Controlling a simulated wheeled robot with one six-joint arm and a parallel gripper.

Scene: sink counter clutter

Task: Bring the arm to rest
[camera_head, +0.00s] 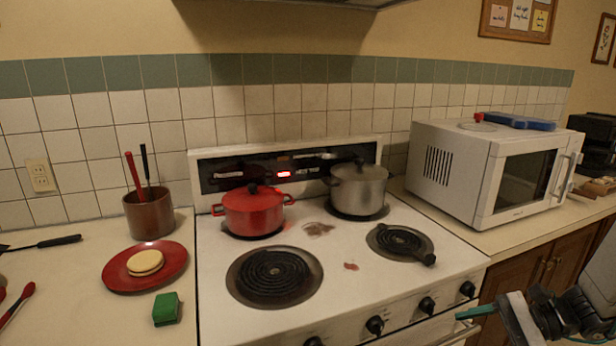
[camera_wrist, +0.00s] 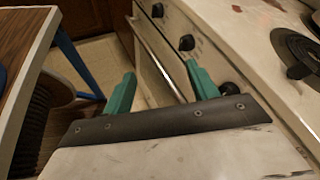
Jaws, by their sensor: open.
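My gripper (camera_head: 532,327) is at the lower right of the head view, in front of the stove (camera_head: 330,270) and the cabinet under the microwave. In the wrist view my gripper (camera_wrist: 160,74) shows two teal fingers spread apart with nothing between them. The stove front with its knobs and oven handle lies beyond the fingers. Nothing is held.
A red pot (camera_head: 253,212) and a steel pot (camera_head: 358,190) stand on the back burners. A microwave (camera_head: 495,168) sits on the right counter. A red plate (camera_head: 120,275) and green block (camera_head: 167,309) are left. A wooden table edge (camera_wrist: 38,60) is near my gripper.

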